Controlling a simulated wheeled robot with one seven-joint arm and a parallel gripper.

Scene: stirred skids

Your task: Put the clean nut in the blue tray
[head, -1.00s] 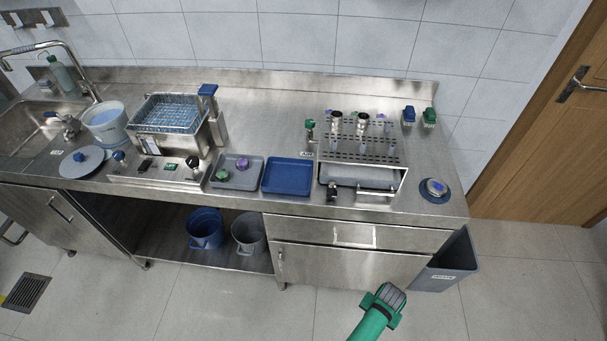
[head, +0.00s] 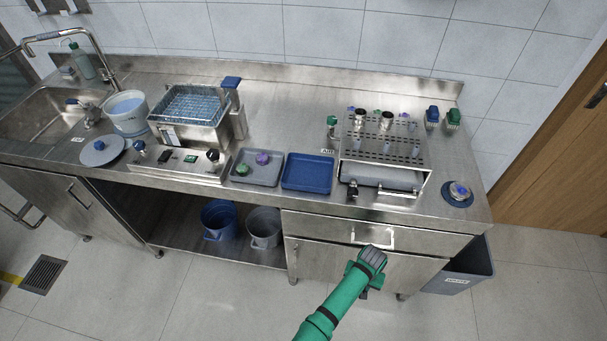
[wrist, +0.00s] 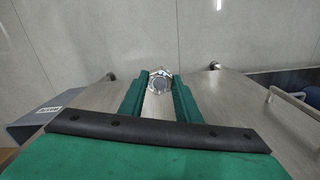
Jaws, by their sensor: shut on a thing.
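The blue tray (head: 308,187) lies empty at the front of the steel bench, in the middle of the head view. My gripper (head: 374,257) is in front of the bench's cabinet, below and to the right of the tray. In the wrist view my gripper (wrist: 161,84) is shut on a metal nut (wrist: 161,80), held between the green fingertips. The nut looks bare and shiny. In the head view the nut is hidden by my gripper.
A grey tray (head: 279,182) with a green and a purple item sits left of the blue tray. A perforated steel rack (head: 409,150) stands right of it. The bench's front edge and a drawer handle (head: 372,240) are close to my gripper. A grey bin (head: 470,268) stands at the right.

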